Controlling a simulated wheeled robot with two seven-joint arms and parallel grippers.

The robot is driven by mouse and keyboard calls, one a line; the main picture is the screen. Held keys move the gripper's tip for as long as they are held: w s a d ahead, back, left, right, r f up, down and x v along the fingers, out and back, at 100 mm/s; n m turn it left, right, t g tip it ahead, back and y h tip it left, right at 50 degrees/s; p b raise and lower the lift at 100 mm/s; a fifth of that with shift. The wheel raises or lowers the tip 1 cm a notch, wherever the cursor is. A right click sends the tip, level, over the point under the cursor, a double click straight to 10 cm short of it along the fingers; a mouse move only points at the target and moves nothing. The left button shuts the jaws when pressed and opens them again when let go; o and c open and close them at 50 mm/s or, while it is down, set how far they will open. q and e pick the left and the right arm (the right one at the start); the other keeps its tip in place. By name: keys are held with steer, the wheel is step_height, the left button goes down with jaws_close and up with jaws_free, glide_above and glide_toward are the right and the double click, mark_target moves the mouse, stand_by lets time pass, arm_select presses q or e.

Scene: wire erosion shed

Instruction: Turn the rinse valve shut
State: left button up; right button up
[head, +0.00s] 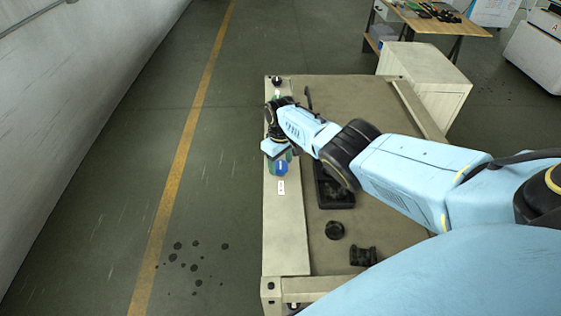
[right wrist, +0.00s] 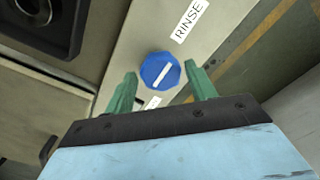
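The rinse valve is a blue faceted knob (head: 282,169) with a white bar across its face, set on a pale panel strip. In the right wrist view the knob (right wrist: 155,62) has its bar slanting up to the right, beside a label reading RINSE (right wrist: 188,18). My right gripper (head: 279,163) is over the knob. Its green fingers stand apart, one on either side of the knob in the right wrist view (right wrist: 160,71). Gaps show between fingers and knob, and I see no clear contact. My left gripper is not in view.
The pale strip (head: 288,225) edges a brownish bench top (head: 390,245). A black tray (head: 335,198), a round black part (head: 334,230) and a black block (head: 363,256) lie to its right. A pale cabinet (head: 430,80) stands behind. Open floor with a yellow line (head: 185,140) lies left.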

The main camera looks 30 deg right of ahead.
mark_target(281, 164)
steer(key=shift+o, duration=0.7)
steer(key=shift+r, duration=0.2)
step_height(281, 164, up, 6)
steer(key=p, duration=0.3)
steer(key=shift+f, duration=0.1)
step_height(281, 164, up, 7)
steer(key=shift+p, duration=0.4)
steer(key=shift+s, duration=0.1)
